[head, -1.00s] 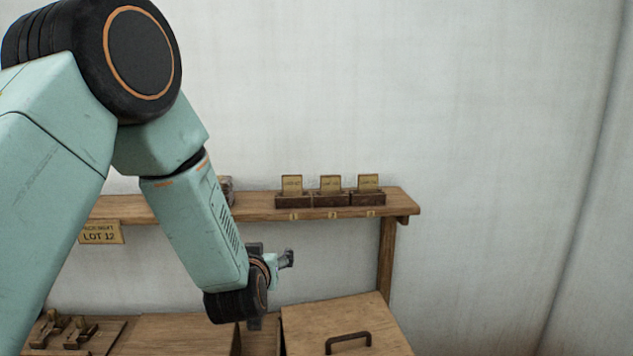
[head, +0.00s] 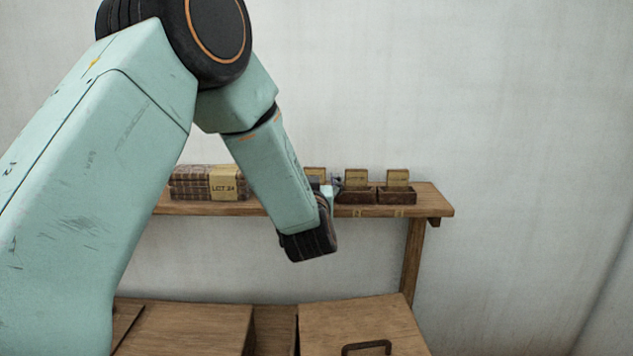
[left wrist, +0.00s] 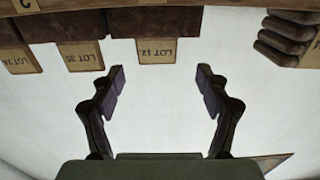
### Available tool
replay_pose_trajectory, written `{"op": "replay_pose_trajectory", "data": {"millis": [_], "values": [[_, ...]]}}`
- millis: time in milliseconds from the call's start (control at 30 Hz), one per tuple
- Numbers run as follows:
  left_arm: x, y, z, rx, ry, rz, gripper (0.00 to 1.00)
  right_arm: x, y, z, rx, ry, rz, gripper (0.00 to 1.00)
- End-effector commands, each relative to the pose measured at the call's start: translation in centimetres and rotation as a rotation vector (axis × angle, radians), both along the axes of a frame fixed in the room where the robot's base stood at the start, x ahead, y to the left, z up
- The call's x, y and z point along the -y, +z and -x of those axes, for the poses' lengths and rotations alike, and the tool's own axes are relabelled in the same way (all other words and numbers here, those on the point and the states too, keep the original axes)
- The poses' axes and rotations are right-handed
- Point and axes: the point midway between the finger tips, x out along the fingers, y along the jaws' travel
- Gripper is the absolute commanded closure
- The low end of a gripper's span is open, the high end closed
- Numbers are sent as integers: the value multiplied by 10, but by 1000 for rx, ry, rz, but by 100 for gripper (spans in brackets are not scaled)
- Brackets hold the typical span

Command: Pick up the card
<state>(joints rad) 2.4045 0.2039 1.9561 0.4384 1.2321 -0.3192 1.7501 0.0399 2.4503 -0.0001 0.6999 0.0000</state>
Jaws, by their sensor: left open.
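Several feet of shelf hold three yellowish cards standing in dark wooden holders. In the left wrist view, which is upside down, the card marked LOT 12 (left wrist: 156,50) hangs just beyond my open left gripper (left wrist: 160,75), roughly centred between its fingertips and apart from them. The LOT 35 card (left wrist: 81,56) is to its left. A third card (left wrist: 20,60) is at the left edge. In the head view my left gripper (head: 331,184) is at the leftmost card (head: 316,174) and partly hides it. The middle card (head: 356,178) and right card (head: 397,178) show clearly. My right gripper is out of view.
The wooden shelf (head: 434,203) runs along a pale wall. A stack of dark bundles (head: 190,183) with a lot label stands on it, left of the cards; it shows in the left wrist view (left wrist: 285,38). Below is a wooden lid with a dark handle (head: 367,347).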

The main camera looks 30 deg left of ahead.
Motion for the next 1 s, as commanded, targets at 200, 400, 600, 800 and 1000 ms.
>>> {"op": "replay_pose_trajectory", "data": {"millis": [200, 400, 600, 800, 1000], "values": [[-14, -2, -21, -1, 0, 1, 25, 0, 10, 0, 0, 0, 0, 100], [-26, -3, -43, 1, -2, 1, 25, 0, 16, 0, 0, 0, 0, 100], [-29, -4, -51, -1, -5, 1, 25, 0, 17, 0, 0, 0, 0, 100], [-28, -4, -52, -1, -6, 1, 27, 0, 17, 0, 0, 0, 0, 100], [-28, -4, -52, -1, -5, 1, 44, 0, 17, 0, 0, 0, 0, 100]]}}
